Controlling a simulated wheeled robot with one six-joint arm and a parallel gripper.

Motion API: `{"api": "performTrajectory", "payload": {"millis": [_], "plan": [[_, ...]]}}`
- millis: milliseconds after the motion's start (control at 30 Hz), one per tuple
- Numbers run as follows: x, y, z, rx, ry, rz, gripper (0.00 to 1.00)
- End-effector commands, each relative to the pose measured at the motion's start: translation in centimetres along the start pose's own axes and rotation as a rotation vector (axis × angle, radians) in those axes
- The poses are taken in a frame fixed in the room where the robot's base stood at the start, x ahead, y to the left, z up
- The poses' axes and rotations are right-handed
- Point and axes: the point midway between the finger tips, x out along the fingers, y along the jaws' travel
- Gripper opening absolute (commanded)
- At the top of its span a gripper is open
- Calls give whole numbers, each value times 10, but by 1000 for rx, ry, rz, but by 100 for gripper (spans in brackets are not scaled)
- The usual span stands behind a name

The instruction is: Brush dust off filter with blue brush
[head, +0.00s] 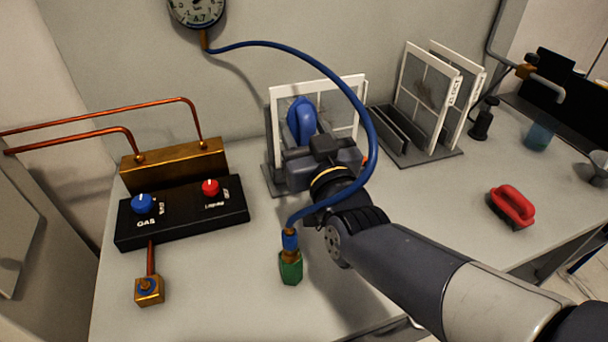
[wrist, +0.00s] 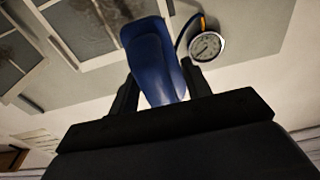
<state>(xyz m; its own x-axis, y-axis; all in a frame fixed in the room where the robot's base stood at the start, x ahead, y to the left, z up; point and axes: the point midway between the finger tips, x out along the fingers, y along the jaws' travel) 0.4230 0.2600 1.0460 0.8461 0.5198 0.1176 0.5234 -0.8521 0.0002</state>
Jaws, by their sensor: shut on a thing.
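My gripper (head: 316,152) is shut on the blue brush (head: 301,121) and holds it up in front of a white-framed filter (head: 346,88). This filter stands upright in a grey holder (head: 271,180) near the wall. The brush and gripper hide much of the filter, and I cannot tell whether the brush touches it. In the wrist view the blue brush (wrist: 152,58) sits between the two dark fingers of my gripper (wrist: 160,88). Framed panes with dark dusty patches (wrist: 85,25) show at the upper left there.
A rack (head: 425,150) with more framed filters (head: 420,85) stands to the right. A red brush (head: 512,206) lies farther right. A blue hose (head: 367,115) arcs close around my gripper from the gauge (head: 196,10) to a green fitting (head: 291,268). A black knob box (head: 180,213) is left.

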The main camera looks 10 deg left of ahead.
Motion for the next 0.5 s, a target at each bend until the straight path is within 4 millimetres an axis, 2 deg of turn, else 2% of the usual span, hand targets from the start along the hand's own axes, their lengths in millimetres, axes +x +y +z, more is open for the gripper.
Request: {"api": "performTrajectory", "payload": {"millis": [33,167,200,367,500], "plan": [[-2,0,15,0,-2,0,28],[-4,0,39,-1,-1,0,28],[-6,0,51,-2,-4,0,28],[-9,0,78,-1,-2,0,28],[-9,0,86,0,1,0,28]]}}
